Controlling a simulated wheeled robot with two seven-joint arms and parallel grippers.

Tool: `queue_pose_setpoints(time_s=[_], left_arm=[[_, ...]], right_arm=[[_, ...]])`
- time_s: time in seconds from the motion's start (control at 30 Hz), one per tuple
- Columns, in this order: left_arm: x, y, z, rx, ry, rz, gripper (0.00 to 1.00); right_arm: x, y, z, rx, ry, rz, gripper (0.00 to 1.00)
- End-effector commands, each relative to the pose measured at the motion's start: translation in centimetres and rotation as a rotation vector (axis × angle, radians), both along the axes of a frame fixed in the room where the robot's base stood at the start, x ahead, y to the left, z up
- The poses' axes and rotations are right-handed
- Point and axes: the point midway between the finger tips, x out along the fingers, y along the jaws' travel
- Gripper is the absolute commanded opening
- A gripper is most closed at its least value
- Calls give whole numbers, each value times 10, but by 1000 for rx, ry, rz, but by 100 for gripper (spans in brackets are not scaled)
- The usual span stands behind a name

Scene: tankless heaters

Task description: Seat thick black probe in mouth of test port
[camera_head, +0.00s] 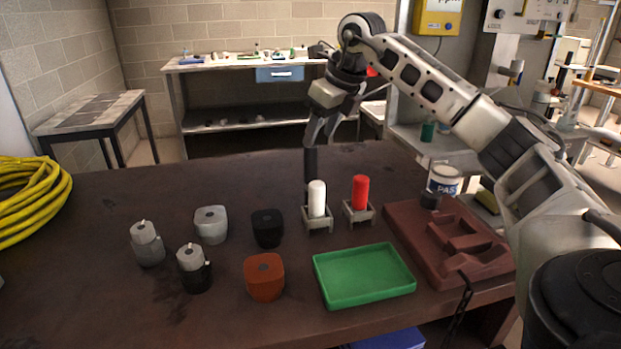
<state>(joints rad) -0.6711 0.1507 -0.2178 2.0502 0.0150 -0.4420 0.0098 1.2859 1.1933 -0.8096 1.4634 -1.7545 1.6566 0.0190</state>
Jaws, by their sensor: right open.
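The thick black probe (311,164) stands upright behind the white probe (317,198), which hides its foot. My right gripper (319,137) points down at the black probe's top with its fingers open; I cannot tell whether they straddle it. Candidates for the test port are the squat blocks with a round mark on top: light grey (210,225), black (268,228) and orange-brown (265,278). Which one is the test port is not clear. My left gripper is out of view.
A red probe (360,191) stands in a grey holder right of the white one. A green tray (362,276) lies in front, and a brown moulded tray (411,228) lies to the right with a labelled can (444,180) behind. Yellow hose (32,200) lies far left.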

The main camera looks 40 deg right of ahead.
Motion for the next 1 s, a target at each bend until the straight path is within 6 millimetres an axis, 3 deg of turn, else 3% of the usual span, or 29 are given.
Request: queue_pose_setpoints(time_s=[0.27,0.53,0.83,0.87,1.0], left_arm=[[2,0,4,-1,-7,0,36],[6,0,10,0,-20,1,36],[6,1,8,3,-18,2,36],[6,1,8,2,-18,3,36],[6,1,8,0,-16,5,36]], right_arm=[[8,2,-21,0,1,1,52],[20,7,-57,2,2,2,52],[23,7,-63,2,-2,2,52],[23,7,-63,2,-1,2,49],[23,7,-63,2,-2,2,10]])
